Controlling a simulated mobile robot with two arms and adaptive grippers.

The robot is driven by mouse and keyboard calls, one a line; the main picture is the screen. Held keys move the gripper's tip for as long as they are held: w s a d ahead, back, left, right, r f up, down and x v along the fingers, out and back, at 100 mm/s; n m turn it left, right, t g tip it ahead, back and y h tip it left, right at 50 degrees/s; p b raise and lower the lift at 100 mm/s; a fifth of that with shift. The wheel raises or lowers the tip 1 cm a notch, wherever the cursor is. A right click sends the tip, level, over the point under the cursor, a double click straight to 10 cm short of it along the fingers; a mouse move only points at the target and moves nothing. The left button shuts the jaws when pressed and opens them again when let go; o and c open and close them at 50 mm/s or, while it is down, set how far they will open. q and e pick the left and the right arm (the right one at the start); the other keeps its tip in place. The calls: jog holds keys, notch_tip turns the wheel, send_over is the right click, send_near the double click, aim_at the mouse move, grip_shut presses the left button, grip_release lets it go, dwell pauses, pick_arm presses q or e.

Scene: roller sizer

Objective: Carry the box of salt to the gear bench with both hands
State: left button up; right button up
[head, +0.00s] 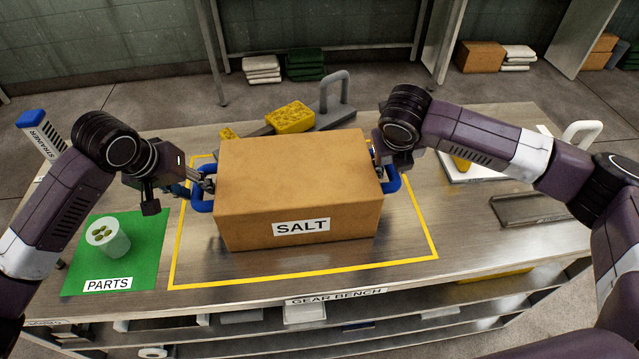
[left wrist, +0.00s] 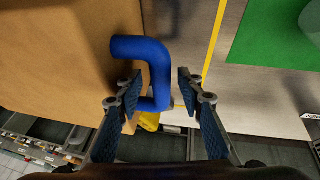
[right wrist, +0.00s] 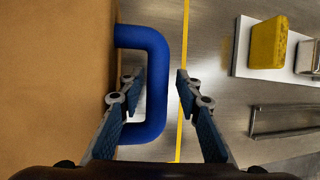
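The brown box labelled SALT (head: 290,180) sits on the gear bench (head: 400,262), inside the yellow outlined rectangle. It has a blue handle on each side. My left gripper (head: 205,184) is at the left handle (head: 203,204); in the left wrist view its fingers (left wrist: 158,85) stand apart on either side of the blue handle (left wrist: 155,62). My right gripper (head: 376,155) is at the right handle (head: 392,184); in the right wrist view its fingers (right wrist: 155,88) are apart with the handle (right wrist: 155,75) between them. Neither gripper is closed on its handle.
A green PARTS mat (head: 150,235) with a white cup (head: 107,237) lies left of the box. Yellow sponges (head: 290,117) and a grey-handled tool (head: 335,95) are behind it. A white tray (head: 480,170) and a metal bracket (head: 525,208) lie to the right.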

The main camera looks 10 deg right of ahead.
pick_arm(q)
jog(key=v, duration=0.6)
jog(key=shift+s+r, duration=0.1)
pick_arm(e)
jog(key=shift+a, duration=0.2)
jog(key=v, duration=1.2)
pick_arm(q)
jog(key=shift+a, duration=0.1)
pick_arm(e)
jog(key=shift+s+f, duration=0.1)
jog(key=shift+f, duration=0.05)
